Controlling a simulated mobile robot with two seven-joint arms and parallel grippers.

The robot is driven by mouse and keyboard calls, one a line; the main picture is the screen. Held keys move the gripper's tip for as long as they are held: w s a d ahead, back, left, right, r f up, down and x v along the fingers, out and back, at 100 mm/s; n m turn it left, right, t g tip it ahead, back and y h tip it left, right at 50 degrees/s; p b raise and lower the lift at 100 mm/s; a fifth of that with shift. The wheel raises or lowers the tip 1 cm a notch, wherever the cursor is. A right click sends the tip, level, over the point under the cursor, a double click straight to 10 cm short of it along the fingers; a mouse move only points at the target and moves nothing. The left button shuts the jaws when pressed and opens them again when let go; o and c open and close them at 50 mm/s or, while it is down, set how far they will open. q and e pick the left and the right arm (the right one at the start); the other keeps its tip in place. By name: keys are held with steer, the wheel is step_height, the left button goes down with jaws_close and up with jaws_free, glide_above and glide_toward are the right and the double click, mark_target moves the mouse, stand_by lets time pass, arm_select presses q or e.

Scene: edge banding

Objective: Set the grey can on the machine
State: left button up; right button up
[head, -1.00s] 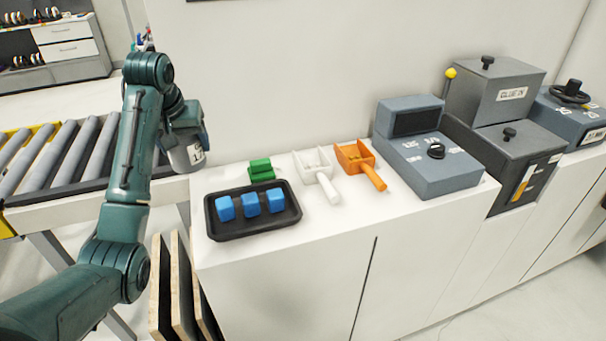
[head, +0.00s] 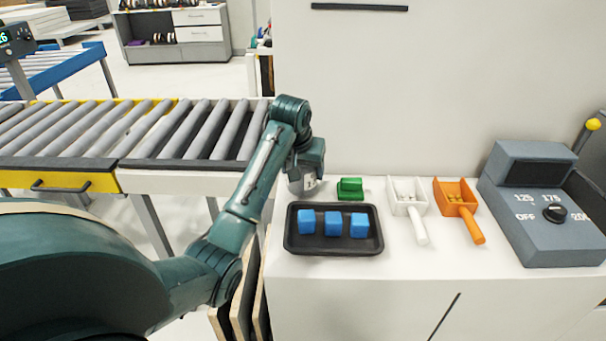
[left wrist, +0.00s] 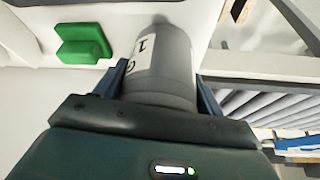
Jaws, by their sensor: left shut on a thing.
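My left gripper (head: 306,168) is over the back left of the white counter, behind the black tray, and is shut on the grey can (head: 300,188). In the left wrist view, the can (left wrist: 160,62) sits between the two fingers of the gripper (left wrist: 163,88); it has a white label with dark print. I cannot tell whether the can touches the counter. The machine's grey unit (head: 545,222) with a dial and temperature marks stands at the right; its right side is cut off by the picture edge. My right gripper is not in view.
A black tray (head: 334,250) holds blue cubes (head: 333,224). A green block (head: 350,189), a white scoop (head: 407,197) and an orange scoop (head: 456,198) lie between can and machine. A roller conveyor (head: 150,130) is at left. The counter's front strip is clear.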

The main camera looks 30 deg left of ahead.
arm_select(q)
steer(key=shift+f, duration=1)
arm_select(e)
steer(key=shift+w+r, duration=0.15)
arm_select(q)
steer(key=shift+f, duration=0.1)
steer(key=o, duration=1.3)
steer(key=v, duration=1.2)
steer(key=shift+w, duration=0.1)
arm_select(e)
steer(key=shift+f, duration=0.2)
